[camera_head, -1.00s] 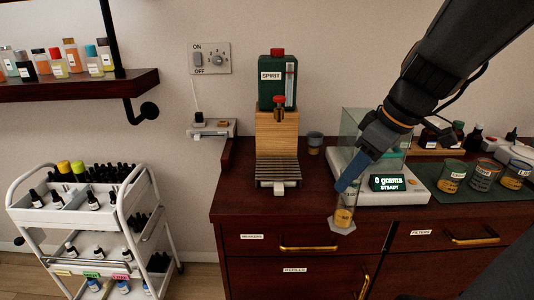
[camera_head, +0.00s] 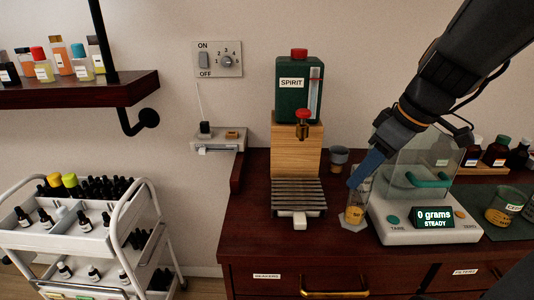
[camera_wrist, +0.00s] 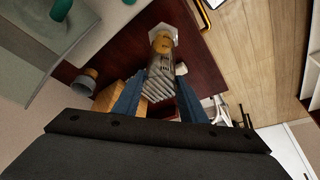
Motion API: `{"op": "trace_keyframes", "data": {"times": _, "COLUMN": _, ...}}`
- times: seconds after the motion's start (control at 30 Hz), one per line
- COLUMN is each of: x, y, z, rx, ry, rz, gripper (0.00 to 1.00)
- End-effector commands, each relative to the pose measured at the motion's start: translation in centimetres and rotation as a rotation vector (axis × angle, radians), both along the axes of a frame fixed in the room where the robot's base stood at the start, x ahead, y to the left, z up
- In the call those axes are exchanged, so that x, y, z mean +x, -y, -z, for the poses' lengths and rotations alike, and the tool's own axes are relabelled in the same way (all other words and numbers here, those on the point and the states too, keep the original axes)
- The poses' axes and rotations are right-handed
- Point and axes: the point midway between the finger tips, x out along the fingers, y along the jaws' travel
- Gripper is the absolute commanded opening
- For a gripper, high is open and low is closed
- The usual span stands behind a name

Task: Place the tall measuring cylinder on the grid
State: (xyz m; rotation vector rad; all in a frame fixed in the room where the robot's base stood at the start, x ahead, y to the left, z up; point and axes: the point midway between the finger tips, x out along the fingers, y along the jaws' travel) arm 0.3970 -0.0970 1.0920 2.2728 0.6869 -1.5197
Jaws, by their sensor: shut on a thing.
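The tall measuring cylinder (camera_head: 355,208) is clear glass with orange-brown liquid low in it and a pale hexagonal base. My gripper (camera_head: 354,184) is shut on its upper part, with blue fingers on either side, and holds it about upright. In the wrist view my gripper (camera_wrist: 160,72) shows with the cylinder (camera_wrist: 161,45) between its fingers, base far from the camera. The grid (camera_head: 299,197) is a slatted metal platform below the green SPIRIT dispenser (camera_head: 298,90), to the left of the cylinder. Whether the base touches the counter is unclear.
The scale (camera_head: 425,222), reading 0 grams, stands just right of the cylinder with a glass shield. A small grey cup (camera_head: 338,158) stands behind, right of the wooden stand (camera_head: 297,150). A white trolley (camera_head: 90,235) and a bottle shelf (camera_head: 80,90) are at left.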

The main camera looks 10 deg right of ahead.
Motion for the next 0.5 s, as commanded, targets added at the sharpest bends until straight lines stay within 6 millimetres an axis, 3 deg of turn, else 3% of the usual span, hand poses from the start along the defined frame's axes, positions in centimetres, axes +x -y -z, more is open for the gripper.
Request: {"op": "trace_keyframes", "data": {"times": 0.5, "x": 8.9, "y": -6.2, "z": -0.2, "rx": 0.001, "ry": -0.002, "rz": -0.007, "gripper": 0.02}}
